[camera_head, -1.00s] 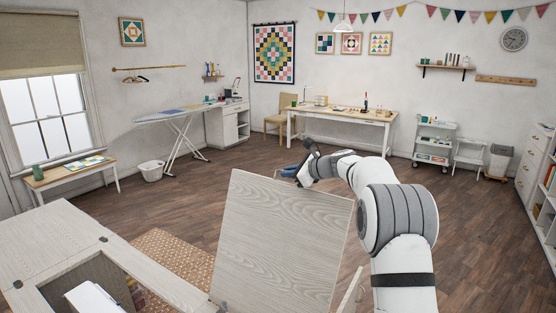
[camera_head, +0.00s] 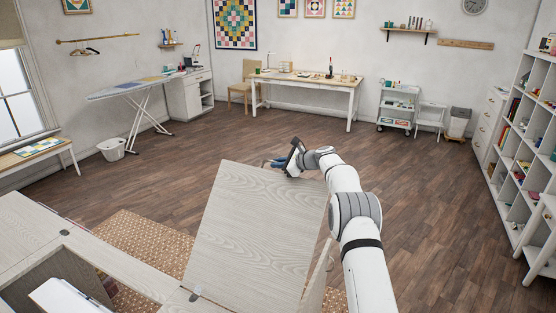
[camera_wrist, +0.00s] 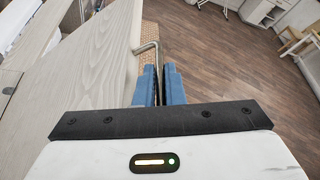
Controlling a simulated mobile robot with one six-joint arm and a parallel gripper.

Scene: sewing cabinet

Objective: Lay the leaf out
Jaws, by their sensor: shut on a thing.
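The leaf (camera_head: 258,235) is a pale grey wood-grain panel, hinged to the sewing cabinet (camera_head: 30,235) along its lower edge. It stands tilted up at a slant, not flat. My gripper (camera_head: 280,163) is at its far upper edge. In the wrist view the leaf (camera_wrist: 95,70) fills the left side, and a bent metal handle (camera_wrist: 152,47) runs from its edge down between my blue fingers (camera_wrist: 159,85). The fingers are close together, shut on this handle. The exact grip point is partly hidden between them.
An open well in the cabinet holds a white sewing machine (camera_head: 65,297). A patterned rug (camera_head: 145,240) lies beside the cabinet. The wooden floor (camera_head: 420,200) beyond and right of the leaf is clear. White shelves (camera_head: 515,150) stand at the far right.

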